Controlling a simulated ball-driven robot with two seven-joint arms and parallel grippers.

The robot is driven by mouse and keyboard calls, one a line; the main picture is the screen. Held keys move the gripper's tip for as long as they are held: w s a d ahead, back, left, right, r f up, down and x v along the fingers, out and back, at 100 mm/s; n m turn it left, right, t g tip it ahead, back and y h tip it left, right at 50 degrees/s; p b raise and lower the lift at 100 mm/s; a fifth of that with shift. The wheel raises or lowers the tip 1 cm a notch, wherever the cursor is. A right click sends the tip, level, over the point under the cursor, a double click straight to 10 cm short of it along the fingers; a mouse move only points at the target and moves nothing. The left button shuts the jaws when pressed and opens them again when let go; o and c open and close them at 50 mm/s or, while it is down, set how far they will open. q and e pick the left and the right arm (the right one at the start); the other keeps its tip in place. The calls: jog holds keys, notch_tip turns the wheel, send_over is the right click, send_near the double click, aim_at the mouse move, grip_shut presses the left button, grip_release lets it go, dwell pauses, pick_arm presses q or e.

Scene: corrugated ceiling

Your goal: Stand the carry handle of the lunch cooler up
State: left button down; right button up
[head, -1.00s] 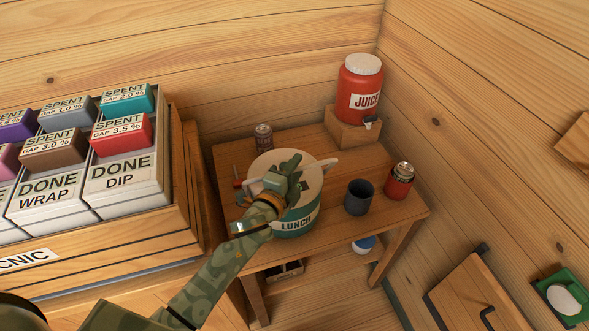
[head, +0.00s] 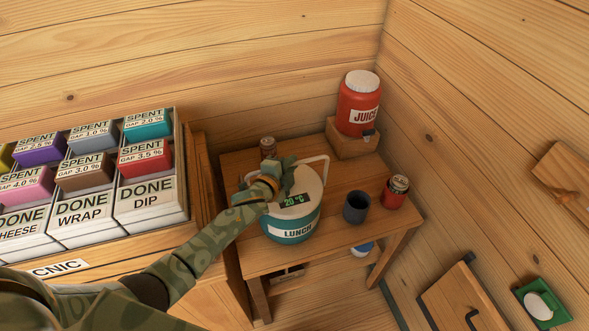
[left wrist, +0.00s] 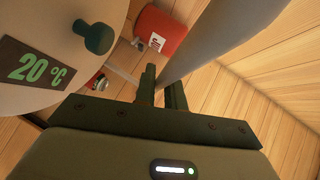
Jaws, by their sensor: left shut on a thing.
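The lunch cooler (head: 291,231) is a round teal tub with a pale lid, standing on the small wooden table. Its lid display (head: 295,199) reads 20 °C; it also shows in the left wrist view (left wrist: 35,68) beside a dark green knob (left wrist: 98,38). The pale carry handle (head: 319,159) is raised off the lid toward the back; I cannot tell if it is fully upright. My left gripper (head: 283,166) is shut on the handle, which runs between its fingers in the left wrist view (left wrist: 215,45). The gripper hides part of the handle. My right gripper is out of view.
A dark cup (head: 356,207) and a red can-like container (head: 395,192) stand right of the cooler. A small can (head: 268,147) stands behind it. A red juice jar (head: 359,103) is on a wooden block at the back corner. A picnic rack (head: 190,190) stands left.

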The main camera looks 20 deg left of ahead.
pick_arm(q)
jog(key=shift+w+a, duration=0.25)
jog(key=c, duration=1.5)
grip_release()
jog(key=p+v, duration=0.2)
jog(key=v, duration=1)
jog(key=shift+f, duration=0.1)
jog(key=shift+d, duration=0.1)
